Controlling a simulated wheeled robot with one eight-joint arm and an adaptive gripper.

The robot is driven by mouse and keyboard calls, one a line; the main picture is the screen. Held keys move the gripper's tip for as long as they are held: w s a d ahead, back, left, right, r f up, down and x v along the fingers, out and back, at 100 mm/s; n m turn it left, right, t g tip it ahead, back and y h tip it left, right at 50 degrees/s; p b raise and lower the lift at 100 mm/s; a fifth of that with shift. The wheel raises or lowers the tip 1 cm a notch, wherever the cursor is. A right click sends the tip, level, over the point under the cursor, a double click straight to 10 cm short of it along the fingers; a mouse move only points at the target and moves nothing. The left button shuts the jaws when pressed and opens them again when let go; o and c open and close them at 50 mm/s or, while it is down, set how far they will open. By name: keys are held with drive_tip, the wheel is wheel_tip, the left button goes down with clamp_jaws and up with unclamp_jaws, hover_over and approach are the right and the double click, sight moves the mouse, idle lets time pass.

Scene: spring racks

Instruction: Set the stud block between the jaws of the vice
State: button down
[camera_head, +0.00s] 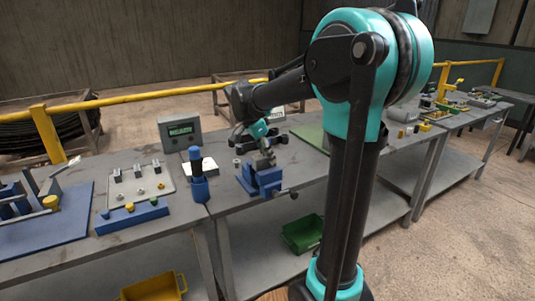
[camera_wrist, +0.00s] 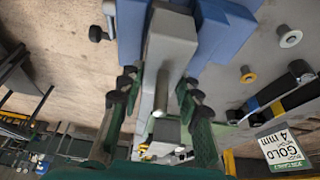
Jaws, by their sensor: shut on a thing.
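The blue vice (camera_head: 264,178) stands on the grey workbench near the front edge, with its handle to the right. It also shows as blue parts at the top of the wrist view (camera_wrist: 222,32). My gripper (camera_head: 263,157) points down just above the vice. In the wrist view its dark green fingers are closed on the stud block (camera_wrist: 170,48), a grey block with a pale round stud towards the camera. The block appears over or between the blue vice parts. I cannot tell whether it touches the jaws, and my gripper hides much of it in the head view.
A blue cylinder (camera_head: 198,182) stands close left of the vice. A grey display box (camera_head: 180,132) is behind it, and a pale plate with small parts (camera_head: 140,185) lies further left. A green mat (camera_head: 311,136) lies behind to the right. A green crate (camera_head: 302,234) sits on the lower shelf.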

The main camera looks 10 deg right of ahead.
drive_tip(key=shift+f, duration=0.45)
drive_tip(key=shift+c, duration=2.4)
unclamp_jaws()
drive_tip(key=shift+r, duration=3.5)
